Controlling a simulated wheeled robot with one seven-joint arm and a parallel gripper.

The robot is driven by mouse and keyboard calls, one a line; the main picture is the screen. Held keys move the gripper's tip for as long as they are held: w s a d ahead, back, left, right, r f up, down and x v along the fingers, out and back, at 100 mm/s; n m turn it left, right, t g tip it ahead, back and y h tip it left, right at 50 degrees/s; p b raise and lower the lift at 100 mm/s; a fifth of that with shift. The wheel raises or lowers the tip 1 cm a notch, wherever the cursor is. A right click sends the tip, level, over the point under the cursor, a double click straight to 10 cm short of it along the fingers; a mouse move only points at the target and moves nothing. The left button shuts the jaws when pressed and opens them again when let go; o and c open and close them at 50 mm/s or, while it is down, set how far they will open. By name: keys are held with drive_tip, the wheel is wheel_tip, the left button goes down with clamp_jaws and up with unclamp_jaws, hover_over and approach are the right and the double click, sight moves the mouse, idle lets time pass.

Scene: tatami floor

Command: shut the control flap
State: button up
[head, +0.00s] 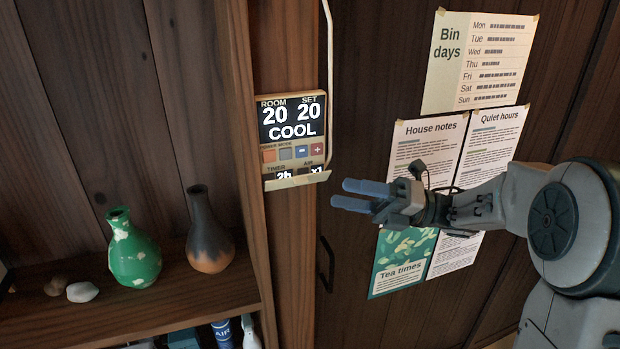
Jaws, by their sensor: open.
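The wall control panel (291,133) is mounted on a wooden post, with a lit display reading ROOM 20, SET 20, COOL. Its buttons are uncovered. The control flap (297,181) is a beige strip at the panel's lower edge; it hangs open and juts outward, hiding part of the TIMER and AIR row. My gripper (341,194) has two blue fingers pointing left. It is open and empty, just right of the flap and slightly lower in the picture. They look apart, but I cannot tell the depth between them.
A pale conduit (330,85) runs up beside the panel. A green vase (133,250), a dark vase (208,232) and stones (82,292) stand on a shelf at the left. Paper notices (428,150) hang behind my arm. A dark door handle (326,263) is below my gripper.

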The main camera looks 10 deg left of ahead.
sight(291, 183)
drive_tip(key=p+x, duration=0.2)
drive_tip(key=x, duration=0.6)
